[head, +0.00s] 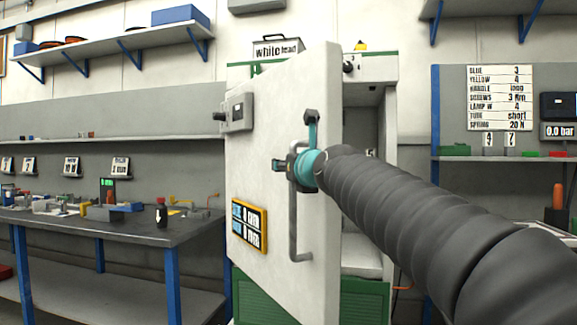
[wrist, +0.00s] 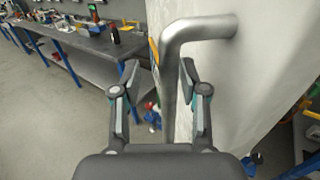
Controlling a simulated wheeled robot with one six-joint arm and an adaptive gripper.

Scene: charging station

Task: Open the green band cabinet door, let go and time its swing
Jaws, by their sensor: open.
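The green band cabinet (head: 363,301) stands in the middle of the head view, with green strips at its top and a green base. Its white door (head: 270,110) stands partly open, with the grey inside showing to its right. A grey bar handle (head: 301,225) runs upright on the door; it also shows in the wrist view (wrist: 172,92). My gripper (wrist: 161,75) is open, with one finger on each side of the handle. A clear gap shows on the left side; the right finger is close to the bar. In the head view my arm partly hides the handle's upper part.
A yellow-framed display panel (head: 249,226) and a grey box (head: 238,112) are on the door. A workbench (head: 150,232) with small parts and a dark bottle stands to the left. A shelf with a sign board (head: 499,98) is at right. Floor left of the door is clear.

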